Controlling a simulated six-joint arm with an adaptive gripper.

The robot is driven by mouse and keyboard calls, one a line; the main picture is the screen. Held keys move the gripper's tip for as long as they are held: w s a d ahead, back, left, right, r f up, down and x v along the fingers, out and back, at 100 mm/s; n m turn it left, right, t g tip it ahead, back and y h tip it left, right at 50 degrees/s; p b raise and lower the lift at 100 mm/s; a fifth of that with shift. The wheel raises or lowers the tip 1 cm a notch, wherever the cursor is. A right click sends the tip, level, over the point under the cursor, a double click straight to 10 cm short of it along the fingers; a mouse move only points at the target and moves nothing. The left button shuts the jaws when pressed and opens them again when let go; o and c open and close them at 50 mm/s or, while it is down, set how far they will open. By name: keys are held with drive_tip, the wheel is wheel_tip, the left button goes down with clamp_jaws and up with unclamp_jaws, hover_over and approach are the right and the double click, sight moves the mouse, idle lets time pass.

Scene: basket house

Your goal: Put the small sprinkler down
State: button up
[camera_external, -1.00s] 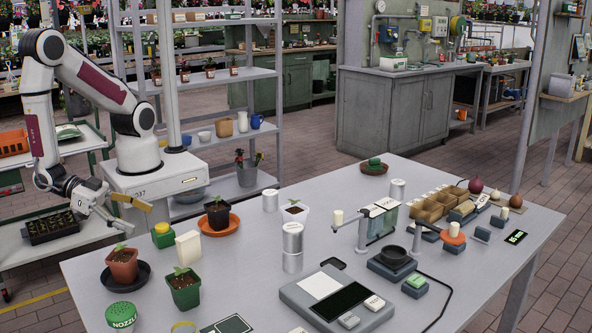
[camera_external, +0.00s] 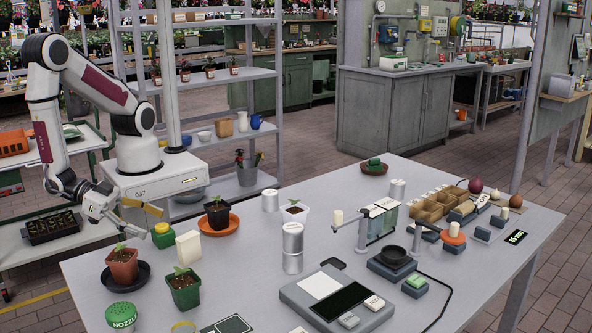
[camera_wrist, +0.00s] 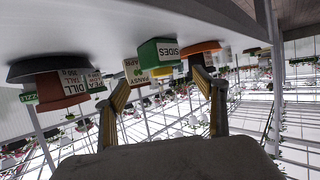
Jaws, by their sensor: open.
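A round green dome with holes and the label NOZZLE (camera_external: 121,314) lies on the near left of the table. It looks like a sprinkler head, but I cannot tell that it is the small sprinkler. Its green edge shows at the far left of the wrist view (camera_wrist: 28,97).
A brown pot (camera_external: 122,265) on a black saucer, a green pot (camera_external: 184,289) and a dark pot (camera_external: 218,214) on an orange saucer crowd the table's left side. A cream block (camera_external: 189,247) stands beside the green box. A scale (camera_external: 325,300) lies near the front middle.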

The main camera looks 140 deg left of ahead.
sight(162, 225)
drive_tip(key=x, duration=0.2)
drive_tip(key=shift+a+f, duration=0.2)
drive_tip(key=shift+a, duration=0.15)
drive_tip(key=shift+x, duration=0.9)
drive_tip(key=c, duration=1.4)
drive_tip(key=shift+d+r, duration=0.1)
drive_tip(key=shift+r, duration=4.85)
